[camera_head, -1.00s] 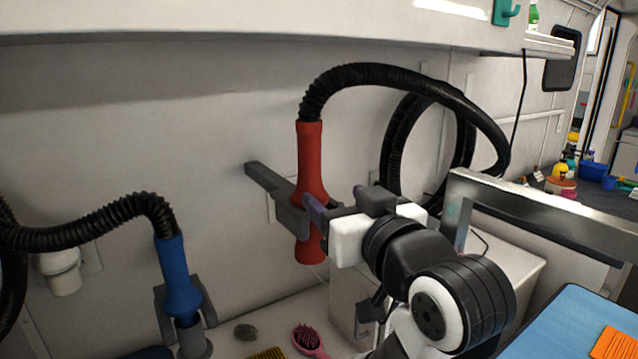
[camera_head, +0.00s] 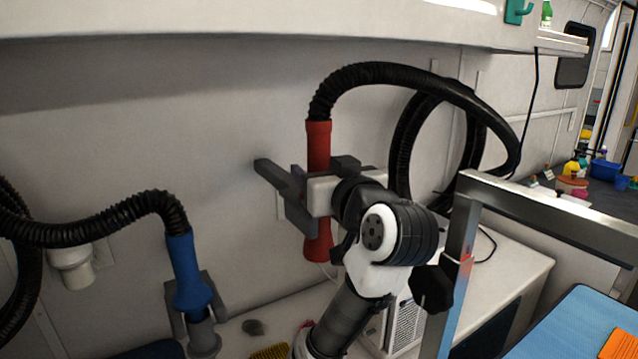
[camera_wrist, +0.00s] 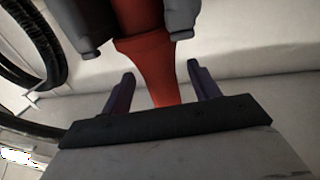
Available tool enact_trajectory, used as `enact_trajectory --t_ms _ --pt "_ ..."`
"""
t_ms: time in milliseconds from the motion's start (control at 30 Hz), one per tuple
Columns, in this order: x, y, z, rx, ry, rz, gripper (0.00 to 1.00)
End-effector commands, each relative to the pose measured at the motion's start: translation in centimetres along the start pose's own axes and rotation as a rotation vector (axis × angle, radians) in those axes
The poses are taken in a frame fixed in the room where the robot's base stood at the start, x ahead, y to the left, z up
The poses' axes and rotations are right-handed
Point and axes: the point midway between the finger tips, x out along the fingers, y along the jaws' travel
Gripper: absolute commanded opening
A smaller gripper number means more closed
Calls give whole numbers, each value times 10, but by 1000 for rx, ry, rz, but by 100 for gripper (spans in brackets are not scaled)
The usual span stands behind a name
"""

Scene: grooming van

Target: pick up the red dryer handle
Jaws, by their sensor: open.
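The red dryer handle (camera_head: 318,146) hangs upright in a grey wall holder (camera_head: 276,179), with a black ribbed hose (camera_head: 400,75) from its top. My gripper (camera_head: 304,180) is at the handle's middle and hides part of it in the head view. In the wrist view, the red handle (camera_wrist: 150,65) runs between the two open purple fingers (camera_wrist: 160,85). The fingers stand apart on either side, with a visible gap to the handle. Two grey holder prongs (camera_wrist: 181,18) flank the handle beyond the fingers.
A blue dryer handle (camera_head: 187,270) stands in its own holder at left. A metal frame (camera_head: 540,215) and a blue table top (camera_head: 575,325) are at right. A white cabinet (camera_head: 510,265) stands behind my arm. An overhead shelf (camera_head: 250,18) runs above.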

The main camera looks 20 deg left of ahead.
Motion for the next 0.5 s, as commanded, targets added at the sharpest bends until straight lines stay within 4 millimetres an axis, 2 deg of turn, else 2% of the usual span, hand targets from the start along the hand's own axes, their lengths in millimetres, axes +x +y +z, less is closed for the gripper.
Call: enact_trajectory --t_ms 67,200,500 --pt "13 -2 -11 2 -2 -5 61" --pt "30 -1 -8 2 -1 -3 61" --pt "34 0 -6 0 2 -1 61"
